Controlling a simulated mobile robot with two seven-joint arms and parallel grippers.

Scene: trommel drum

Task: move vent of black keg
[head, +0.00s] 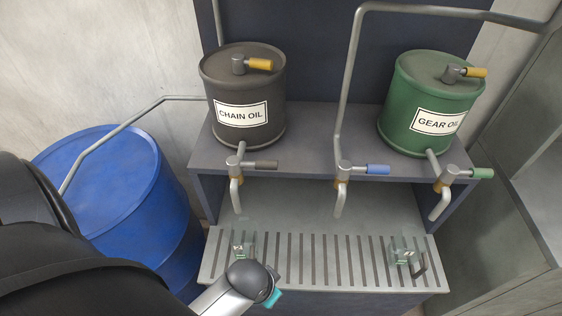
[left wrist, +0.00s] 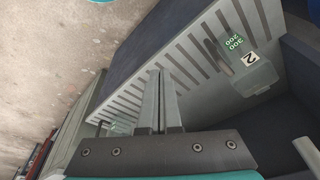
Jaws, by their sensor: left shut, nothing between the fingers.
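The black keg (head: 241,92), labelled CHAIN OIL, stands upright at the left of the shelf. Its vent (head: 252,64) sits on the lid, a grey knob with a yellow lever pointing right. Below the keg is its tap with a dark handle (head: 262,164) and a downward spout. My left arm comes in from the left, its wrist low in front of the slotted tray, well below the keg. My left gripper (left wrist: 161,76) is shut and empty in the left wrist view, over the slotted tray. The keg and vent are outside that view. My right gripper is not in view.
A green GEAR OIL keg (head: 430,103) with a yellow vent lever stands right. A bent grey pipe ends in a blue-handled tap (head: 375,169). Two clear measuring cups (head: 242,249) (head: 404,257) stand on the slotted tray (head: 318,278). A blue drum (head: 125,205) stands left.

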